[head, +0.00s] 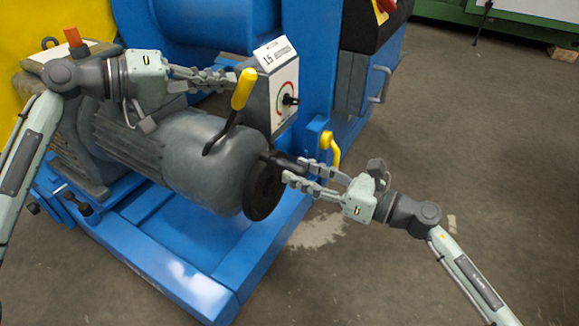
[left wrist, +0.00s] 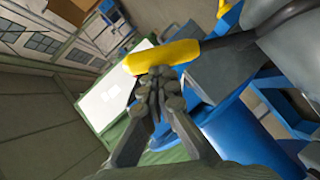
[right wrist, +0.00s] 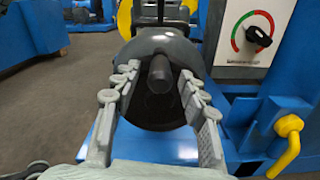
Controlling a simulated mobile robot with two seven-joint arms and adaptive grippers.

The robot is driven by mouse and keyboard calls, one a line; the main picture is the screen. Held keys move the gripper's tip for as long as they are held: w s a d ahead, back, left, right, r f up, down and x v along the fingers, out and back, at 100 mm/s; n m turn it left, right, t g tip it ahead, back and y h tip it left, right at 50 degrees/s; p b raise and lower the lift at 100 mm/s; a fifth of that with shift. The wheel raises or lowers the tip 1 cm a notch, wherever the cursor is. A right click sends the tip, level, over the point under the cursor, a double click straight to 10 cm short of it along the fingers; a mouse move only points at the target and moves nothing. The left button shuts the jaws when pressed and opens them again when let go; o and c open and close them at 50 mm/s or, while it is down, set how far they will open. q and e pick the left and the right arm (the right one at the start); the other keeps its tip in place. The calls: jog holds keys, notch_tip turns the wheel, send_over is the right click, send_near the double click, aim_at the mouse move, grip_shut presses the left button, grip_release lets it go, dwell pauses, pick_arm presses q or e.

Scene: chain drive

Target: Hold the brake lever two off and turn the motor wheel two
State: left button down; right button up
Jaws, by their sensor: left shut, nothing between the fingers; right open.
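The brake lever, with a yellow grip (head: 244,88) on a dark rod, rises from the grey motor (head: 200,150). My left gripper (head: 233,78) is shut and empty, its fingertips right beside the yellow grip. In the left wrist view the yellow grip (left wrist: 165,56) lies across just beyond the closed fingertips (left wrist: 160,78); I cannot tell if they touch. The dark motor wheel (head: 263,190) is at the motor's end, with a dark handle peg. My right gripper (head: 296,172) is open at the peg. In the right wrist view the peg (right wrist: 160,75) stands between the open fingers (right wrist: 158,78).
A grey dial box (head: 283,98) with a label stands behind the lever. A yellow hooked handle (head: 331,148) is on the blue frame close behind my right gripper. The blue base (head: 200,285) lies below the wheel. The floor to the right is clear.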

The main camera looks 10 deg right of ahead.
aim_at(274, 162)
jog(key=shift+x, duration=1.6)
grip_shut()
